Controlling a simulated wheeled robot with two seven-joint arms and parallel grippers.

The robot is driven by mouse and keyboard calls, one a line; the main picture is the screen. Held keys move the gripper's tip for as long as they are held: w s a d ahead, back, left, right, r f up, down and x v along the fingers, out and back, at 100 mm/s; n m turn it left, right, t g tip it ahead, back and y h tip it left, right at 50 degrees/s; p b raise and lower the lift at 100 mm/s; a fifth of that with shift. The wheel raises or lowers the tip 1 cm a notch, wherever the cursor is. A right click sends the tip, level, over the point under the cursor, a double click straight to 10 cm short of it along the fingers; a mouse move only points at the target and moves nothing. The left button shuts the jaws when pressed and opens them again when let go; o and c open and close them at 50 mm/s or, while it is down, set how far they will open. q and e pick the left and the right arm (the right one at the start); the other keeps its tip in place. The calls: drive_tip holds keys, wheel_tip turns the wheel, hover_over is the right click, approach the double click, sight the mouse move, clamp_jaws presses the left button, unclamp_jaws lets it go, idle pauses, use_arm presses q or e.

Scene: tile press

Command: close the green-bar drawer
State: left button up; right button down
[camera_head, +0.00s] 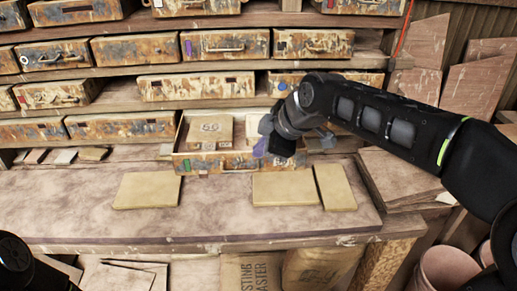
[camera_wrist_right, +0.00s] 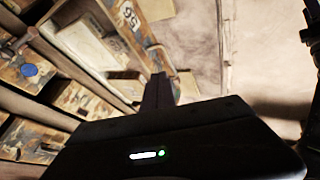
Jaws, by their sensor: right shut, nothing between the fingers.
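The green-bar drawer (camera_head: 228,163) is pulled out over the bench in the head view. A small green bar marks the left part of its worn, rusty front, and tan tiles sit inside. My right gripper (camera_head: 267,146) is shut and empty, over the right end of this drawer near its front panel. It hides part of that end, and I cannot tell whether it touches. In the right wrist view its dark fingers (camera_wrist_right: 157,92) point toward a numbered drawer front. Only part of my left arm shows at the lower left; its gripper is out of sight.
Three flat tan tiles lie on the bench (camera_head: 90,215) in front of the drawer: one at left (camera_head: 147,190), two at right (camera_head: 285,188) (camera_head: 335,187). Several other drawers fill the shelves (camera_head: 120,72) above. Boards lean at the right (camera_head: 470,90).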

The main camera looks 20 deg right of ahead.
use_arm(q)
drive_tip(key=shift+s+r+p, duration=0.15)
drive_tip(key=shift+r+p, duration=0.75)
use_arm(e)
drive_tip(key=x, duration=0.8)
drive_tip(key=shift+w+f, duration=0.1)
drive_tip(key=shift+f, duration=0.05)
use_arm(q)
drive_tip(key=shift+f, duration=0.1)
